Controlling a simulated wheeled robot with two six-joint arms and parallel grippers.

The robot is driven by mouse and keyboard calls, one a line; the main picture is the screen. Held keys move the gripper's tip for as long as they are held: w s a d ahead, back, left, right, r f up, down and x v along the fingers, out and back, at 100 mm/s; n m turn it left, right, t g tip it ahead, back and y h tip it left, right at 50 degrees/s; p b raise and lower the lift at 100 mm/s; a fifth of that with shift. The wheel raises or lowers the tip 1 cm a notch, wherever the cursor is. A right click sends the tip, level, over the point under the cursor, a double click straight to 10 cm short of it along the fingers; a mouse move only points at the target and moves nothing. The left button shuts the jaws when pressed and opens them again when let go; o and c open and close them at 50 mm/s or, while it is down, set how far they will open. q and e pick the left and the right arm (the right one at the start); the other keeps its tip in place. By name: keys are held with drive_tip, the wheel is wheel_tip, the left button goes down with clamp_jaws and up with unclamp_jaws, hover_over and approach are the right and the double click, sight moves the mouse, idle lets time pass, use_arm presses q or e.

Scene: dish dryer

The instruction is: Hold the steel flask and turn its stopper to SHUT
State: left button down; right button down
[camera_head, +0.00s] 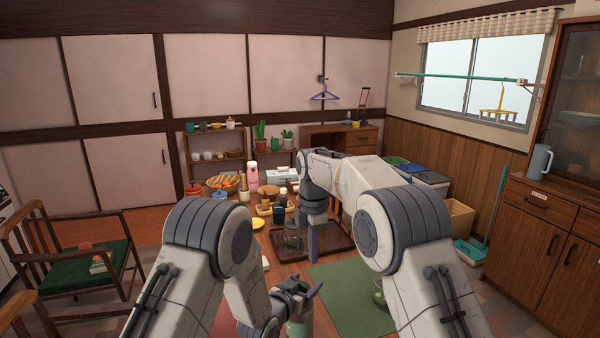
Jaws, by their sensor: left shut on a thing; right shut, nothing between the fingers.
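My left gripper (300,294) is low in the front middle, shut on a pale grey-green cylinder (300,327) that looks like the steel flask. Most of the flask is hidden by the gripper and cut off by the lower edge. I cannot make out its stopper or any SHUT mark. My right gripper (313,246) points down above the table, beyond the flask and apart from it. It is shut with nothing between its fingers.
A dark tray (340,243) and a green mat (345,315) lie on the low table. A glass vessel (292,240) stands beside my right gripper. A green vessel (379,292) is on the mat, partly behind my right arm. Bottles and cups crowd the table's far side.

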use_arm(q)
drive_tip(key=shift+f, duration=0.15)
use_arm(e)
wheel_tip(320, 180, down, 6)
drive_tip(key=w, duration=0.2)
drive_tip(key=shift+a+f, duration=0.15)
drive_tip(key=shift+f, duration=0.05)
idle(0.3)
drive_tip(key=shift+s+a, duration=0.35)
drive_tip(key=shift+a, duration=0.1)
idle(1.0)
drive_tip(key=shift+s+d, duration=0.2)
drive_tip(key=shift+s, duration=0.05)
idle(0.3)
drive_tip(key=shift+s+d, duration=0.15)
drive_tip(key=shift+s, duration=0.2)
drive_tip(key=shift+s, duration=0.4)
drive_tip(key=shift+s, duration=0.25)
drive_tip(key=shift+d, duration=0.15)
